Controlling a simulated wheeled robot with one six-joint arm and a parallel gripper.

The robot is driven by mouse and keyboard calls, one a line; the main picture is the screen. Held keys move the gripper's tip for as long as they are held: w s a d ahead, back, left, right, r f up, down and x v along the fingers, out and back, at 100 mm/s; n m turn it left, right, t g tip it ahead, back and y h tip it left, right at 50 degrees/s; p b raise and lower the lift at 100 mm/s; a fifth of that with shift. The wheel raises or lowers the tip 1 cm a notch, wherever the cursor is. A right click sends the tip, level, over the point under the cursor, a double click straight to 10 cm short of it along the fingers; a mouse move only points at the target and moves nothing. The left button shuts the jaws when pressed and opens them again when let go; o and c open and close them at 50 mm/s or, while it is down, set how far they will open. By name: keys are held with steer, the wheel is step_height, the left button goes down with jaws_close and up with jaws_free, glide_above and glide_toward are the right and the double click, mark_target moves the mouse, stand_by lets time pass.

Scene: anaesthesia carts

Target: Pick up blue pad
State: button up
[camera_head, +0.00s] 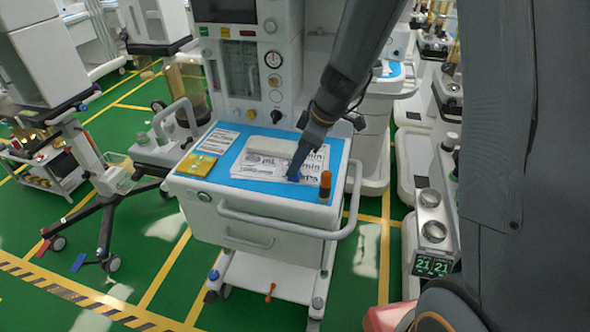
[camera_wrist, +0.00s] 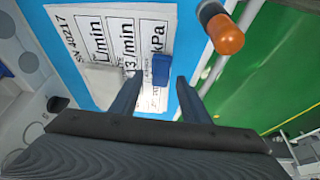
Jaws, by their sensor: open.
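The blue pad (camera_wrist: 161,70) is a small dark-blue block lying on a white printed sheet on the cart top. In the wrist view it sits between and just beyond the tips of my gripper (camera_wrist: 156,82), nearer the right part of the gap. My gripper is open and nothing is held. In the head view my gripper (camera_head: 296,176) reaches down over the cart top, and a bit of the blue pad (camera_head: 293,178) shows at its tip, mostly hidden.
A yellow pad (camera_head: 195,165) lies at the cart's left. The cart (camera_head: 255,190) has a front handle rail. Other equipment stands close behind.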

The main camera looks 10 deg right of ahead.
steer(key=shift+x, duration=1.1)
steer(key=shift+c, duration=0.4)
jaws_close()
step_height(320, 180, up, 10)
steer(key=shift+r+b, duration=0.1)
steer(key=shift+b, duration=0.65)
